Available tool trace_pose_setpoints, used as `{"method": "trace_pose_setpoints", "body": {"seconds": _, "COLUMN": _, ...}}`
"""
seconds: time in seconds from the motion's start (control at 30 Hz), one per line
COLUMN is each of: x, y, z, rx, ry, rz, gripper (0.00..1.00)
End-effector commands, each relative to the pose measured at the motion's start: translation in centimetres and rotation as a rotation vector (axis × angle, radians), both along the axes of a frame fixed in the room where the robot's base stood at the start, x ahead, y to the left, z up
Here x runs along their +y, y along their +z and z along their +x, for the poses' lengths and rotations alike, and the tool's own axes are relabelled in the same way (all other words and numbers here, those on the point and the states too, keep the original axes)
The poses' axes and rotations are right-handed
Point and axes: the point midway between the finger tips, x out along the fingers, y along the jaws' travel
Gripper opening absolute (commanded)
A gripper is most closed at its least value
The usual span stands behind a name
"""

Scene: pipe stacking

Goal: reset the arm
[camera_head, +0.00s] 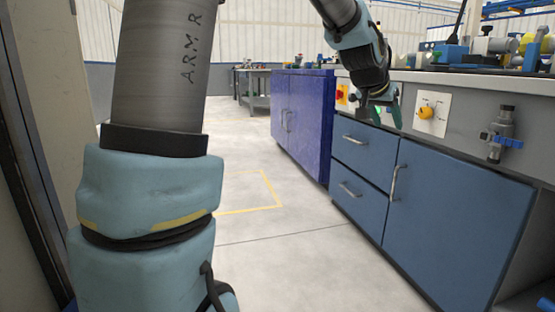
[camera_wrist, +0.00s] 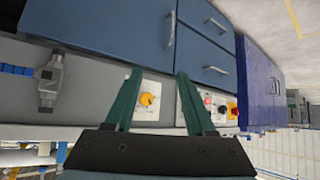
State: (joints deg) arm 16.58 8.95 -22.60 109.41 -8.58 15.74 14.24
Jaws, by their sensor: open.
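My gripper (camera_head: 381,112) hangs in front of the blue workbench, near its front panel, in the head view. Its green fingers also show in the wrist view (camera_wrist: 162,98), spread apart with nothing between them. The gripper is open and empty. Beyond the fingers in the wrist view are the bench's front panel and blue cabinet doors, seen upside down. No pipe is in the gripper.
The workbench (camera_head: 449,203) with blue drawers and doors stands at the right, with equipment on top. A yellow knob (camera_head: 427,112) and a grey valve (camera_head: 502,135) sit on its front panel. A dark blue cabinet (camera_head: 303,118) stands beyond. The floor (camera_head: 290,255) is clear.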

Motion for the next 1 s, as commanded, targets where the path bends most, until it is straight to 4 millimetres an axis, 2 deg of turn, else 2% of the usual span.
{"method": "trace_pose_setpoints", "body": {"seconds": 0.03, "x": 3.6, "y": -1.0, "z": 0.1, "rx": 0.047, "ry": 0.056, "rz": 0.043, "gripper": 0.55}}
{"method": "trace_pose_setpoints", "body": {"seconds": 0.17, "x": 12.2, "y": -4.9, "z": -1.1, "rx": 0.174, "ry": 0.200, "rz": 0.133, "gripper": 0.55}}
{"method": "trace_pose_setpoints", "body": {"seconds": 0.2, "x": 14.8, "y": -5.9, "z": -1.9, "rx": 0.215, "ry": 0.243, "rz": 0.158, "gripper": 0.55}}
{"method": "trace_pose_setpoints", "body": {"seconds": 0.3, "x": 21.0, "y": -8.1, "z": -4.4, "rx": 0.318, "ry": 0.353, "rz": 0.210, "gripper": 0.55}}
{"method": "trace_pose_setpoints", "body": {"seconds": 0.4, "x": 26.0, "y": -9.8, "z": -7.6, "rx": 0.416, "ry": 0.453, "rz": 0.248, "gripper": 0.55}}
{"method": "trace_pose_setpoints", "body": {"seconds": 0.5, "x": 30.1, "y": -11.0, "z": -11.1, "rx": 0.508, "ry": 0.541, "rz": 0.276, "gripper": 0.55}}
{"method": "trace_pose_setpoints", "body": {"seconds": 0.6, "x": 33.4, "y": -11.9, "z": -14.8, "rx": 0.596, "ry": 0.622, "rz": 0.297, "gripper": 0.55}}
{"method": "trace_pose_setpoints", "body": {"seconds": 0.67, "x": 34.8, "y": -11.9, "z": -17.0, "rx": 0.644, "ry": 0.665, "rz": 0.306, "gripper": 0.55}}
{"method": "trace_pose_setpoints", "body": {"seconds": 0.7, "x": 34.4, "y": -10.2, "z": -16.4, "rx": 0.631, "ry": 0.654, "rz": 0.303, "gripper": 0.55}}
{"method": "trace_pose_setpoints", "body": {"seconds": 0.87, "x": 34.3, "y": -6.3, "z": -16.2, "rx": 0.628, "ry": 0.651, "rz": 0.304, "gripper": 0.55}}
{"method": "trace_pose_setpoints", "body": {"seconds": 1.0, "x": 34.3, "y": -2.1, "z": -16.2, "rx": 0.627, "ry": 0.650, "rz": 0.304, "gripper": 0.55}}
